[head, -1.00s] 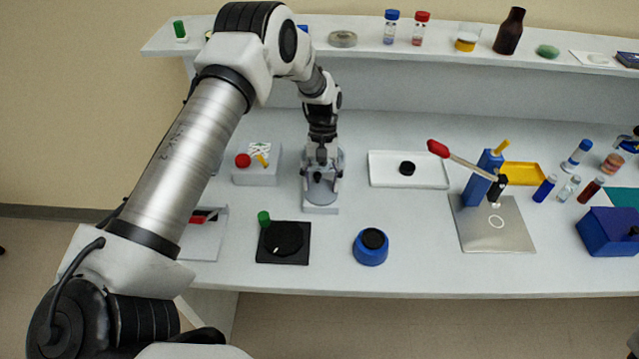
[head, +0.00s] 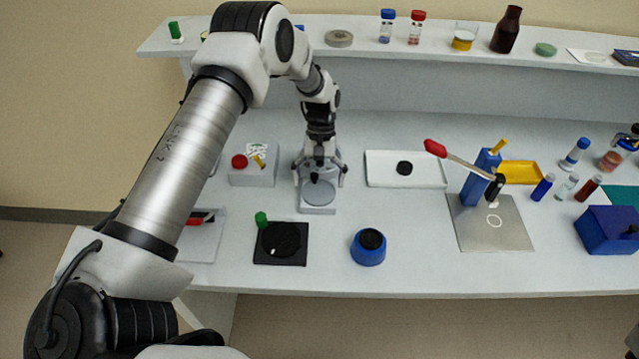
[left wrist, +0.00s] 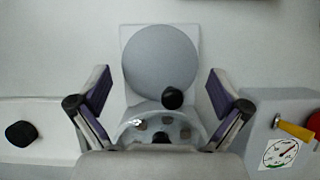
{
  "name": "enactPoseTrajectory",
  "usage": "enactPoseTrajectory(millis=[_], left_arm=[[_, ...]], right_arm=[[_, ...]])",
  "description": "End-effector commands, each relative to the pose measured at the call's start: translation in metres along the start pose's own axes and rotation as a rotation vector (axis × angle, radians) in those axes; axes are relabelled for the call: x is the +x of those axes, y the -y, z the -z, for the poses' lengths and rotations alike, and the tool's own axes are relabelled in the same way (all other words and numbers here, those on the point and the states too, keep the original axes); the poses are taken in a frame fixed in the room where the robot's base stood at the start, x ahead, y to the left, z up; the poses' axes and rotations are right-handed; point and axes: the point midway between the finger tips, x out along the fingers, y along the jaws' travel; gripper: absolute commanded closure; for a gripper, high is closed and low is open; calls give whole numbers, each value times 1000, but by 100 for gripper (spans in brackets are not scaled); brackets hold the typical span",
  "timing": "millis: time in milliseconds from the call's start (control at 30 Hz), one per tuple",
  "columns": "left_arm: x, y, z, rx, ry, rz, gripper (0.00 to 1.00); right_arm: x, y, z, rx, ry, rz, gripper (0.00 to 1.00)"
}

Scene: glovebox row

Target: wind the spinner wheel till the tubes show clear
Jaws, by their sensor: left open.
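The spinner is a pale stand with a round grey wheel (head: 319,193), under my left gripper. In the left wrist view the wheel (left wrist: 158,62) faces the camera and carries a black knob (left wrist: 172,98) near its rim. Beside the knob is a clear rounded housing (left wrist: 122,130) with small tube ends inside; their contents are too small to tell. My left gripper (head: 319,172) is open and empty above the stand. In the left wrist view its fingers (left wrist: 158,88) stand wide on either side of the wheel and knob, apart from both. My right gripper is not in view.
A grey box with a red knob (head: 239,161) stands left of the spinner, and a white tray (head: 425,177) stands right. In front are a black plate with a dial (head: 280,242) and a blue pot (head: 368,250). A lever press (head: 478,180) stands further right.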

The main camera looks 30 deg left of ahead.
Motion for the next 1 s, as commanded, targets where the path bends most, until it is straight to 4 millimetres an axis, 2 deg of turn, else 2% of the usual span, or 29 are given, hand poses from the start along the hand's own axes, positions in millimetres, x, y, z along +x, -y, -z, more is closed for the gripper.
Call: enactPoseTrajectory(millis=[300,467,600,1000], left_arm=[[-75,-2,2,0,-3,-1,0],[-103,-3,2,0,-1,1,0],[-111,-3,2,0,1,2,0],[-111,-3,2,1,2,2,0]], right_arm=[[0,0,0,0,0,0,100],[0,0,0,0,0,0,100],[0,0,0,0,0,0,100],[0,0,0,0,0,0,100]])
